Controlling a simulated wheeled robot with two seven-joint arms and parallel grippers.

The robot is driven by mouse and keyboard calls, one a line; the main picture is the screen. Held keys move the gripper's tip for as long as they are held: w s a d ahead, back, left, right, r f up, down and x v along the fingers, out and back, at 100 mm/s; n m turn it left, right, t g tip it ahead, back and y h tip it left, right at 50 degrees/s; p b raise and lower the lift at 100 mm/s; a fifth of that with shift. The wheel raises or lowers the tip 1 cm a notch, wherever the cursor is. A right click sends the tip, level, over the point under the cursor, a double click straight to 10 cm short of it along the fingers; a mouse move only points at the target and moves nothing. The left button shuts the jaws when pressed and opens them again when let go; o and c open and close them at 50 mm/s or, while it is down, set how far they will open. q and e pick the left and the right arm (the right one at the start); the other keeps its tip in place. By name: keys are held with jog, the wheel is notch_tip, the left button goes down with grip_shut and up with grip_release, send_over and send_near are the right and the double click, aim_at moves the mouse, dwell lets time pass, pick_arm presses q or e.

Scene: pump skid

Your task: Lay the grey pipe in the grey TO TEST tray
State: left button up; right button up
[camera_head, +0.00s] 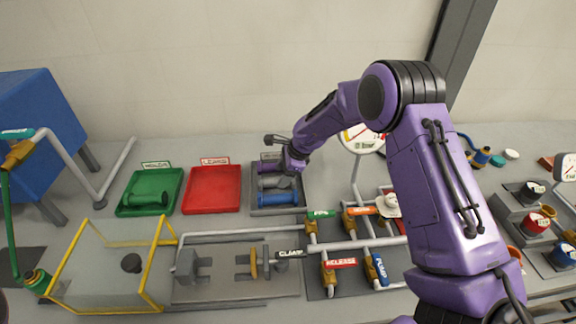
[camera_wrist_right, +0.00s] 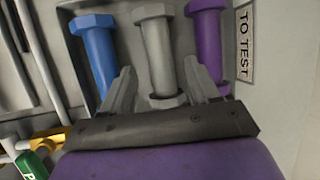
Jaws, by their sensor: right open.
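The grey pipe (camera_head: 273,182) lies in the grey TO TEST tray (camera_head: 280,211), between a blue pipe (camera_head: 278,198) and a purple pipe (camera_head: 268,167). In the right wrist view the grey pipe (camera_wrist_right: 157,55) has a hexagonal flange at each end. My right gripper (camera_wrist_right: 161,82) is open, with one finger on each side of the grey pipe near its closer flange. I cannot tell whether the fingers touch it. In the head view my right arm's wrist hides part of the tray. My left gripper is not in view.
A red tray (camera_head: 212,190) stands empty left of the grey tray. A green tray (camera_head: 125,208) further left holds a green pipe (camera_head: 146,199). Valves and pipework with RELEASE (camera_head: 340,263) and PUMP tags stand in front. A gauge (camera_head: 362,138) rises behind my right arm.

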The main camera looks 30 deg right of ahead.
jog(key=v, duration=0.8)
jog(key=shift+s+r+b, duration=0.15)
jog(key=shift+r+b, duration=0.05)
jog(key=shift+b, duration=0.1)
